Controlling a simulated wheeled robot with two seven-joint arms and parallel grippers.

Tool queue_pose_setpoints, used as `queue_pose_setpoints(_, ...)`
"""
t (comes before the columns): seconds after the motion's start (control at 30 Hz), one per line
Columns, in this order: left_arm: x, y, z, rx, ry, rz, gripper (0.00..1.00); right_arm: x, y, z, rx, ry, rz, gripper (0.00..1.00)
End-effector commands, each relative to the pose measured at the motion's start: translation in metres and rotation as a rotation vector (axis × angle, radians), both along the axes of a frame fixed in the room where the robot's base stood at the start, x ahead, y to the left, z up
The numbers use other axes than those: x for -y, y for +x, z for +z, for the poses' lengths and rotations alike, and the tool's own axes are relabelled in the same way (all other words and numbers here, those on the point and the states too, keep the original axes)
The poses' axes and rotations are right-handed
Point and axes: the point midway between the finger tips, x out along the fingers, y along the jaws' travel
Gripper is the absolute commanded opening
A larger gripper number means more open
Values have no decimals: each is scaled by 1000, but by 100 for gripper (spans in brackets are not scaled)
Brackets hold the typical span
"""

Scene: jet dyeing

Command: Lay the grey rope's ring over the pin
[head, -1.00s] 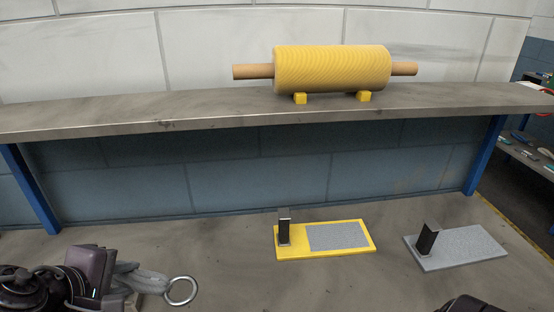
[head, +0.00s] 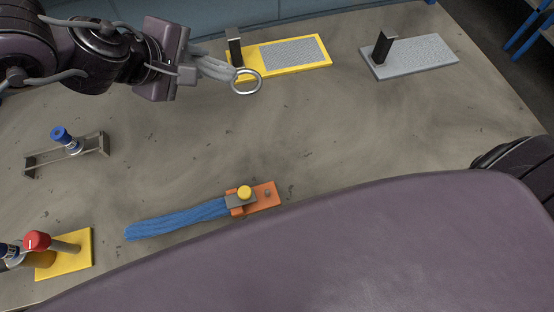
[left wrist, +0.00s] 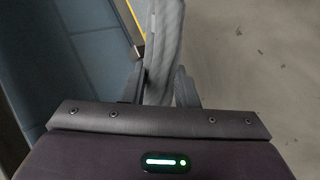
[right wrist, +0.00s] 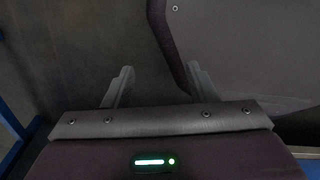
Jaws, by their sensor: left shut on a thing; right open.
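My left gripper (head: 186,66) is shut on the grey rope (head: 212,68), whose strands run out to the right. A metal ring (head: 246,81) hangs at the rope's free end, near the left front corner of the yellow plate. In the left wrist view the rope (left wrist: 164,45) passes between the fingers. A small grey pin (head: 267,193) stands on the orange base (head: 264,206), beside a clamp with a yellow knob (head: 245,192). The ring is apart from this pin, farther back. My right gripper (right wrist: 160,80) is open and empty in the right wrist view.
A blue rope (head: 180,218) lies left of the orange base, one end at the clamp. Dark posts stand on the yellow plate (head: 325,63) and grey plate (head: 440,62). A metal stand (head: 92,151) and a red-knobbed fixture (head: 37,240) are at left. The table middle is clear.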

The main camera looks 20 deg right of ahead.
Motion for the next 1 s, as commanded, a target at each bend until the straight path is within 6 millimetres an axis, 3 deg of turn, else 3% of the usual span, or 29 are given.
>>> queue_pose_setpoints(0.23, 0, 0, 0, 1, -1, 0, 0, -1, 10, 1, 15, 2, 1, 52)
queue_pose_setpoints(0.7, -3, 1, -1, 1, -1, 14, 0, -1, 9, 1, 13, 2, 1, 52)
queue_pose_setpoints(0.77, -11, 3, -6, -1, 0, 49, 0, -1, 8, 1, 12, 1, 1, 52)
queue_pose_setpoints(0.87, -38, 8, -20, -3, 1, 171, 0, -1, 7, 1, 10, 1, 1, 52)
queue_pose_setpoints(1.0, -97, 14, -45, -3, 1, 423, 0, 0, 6, 1, 8, 1, 1, 52)
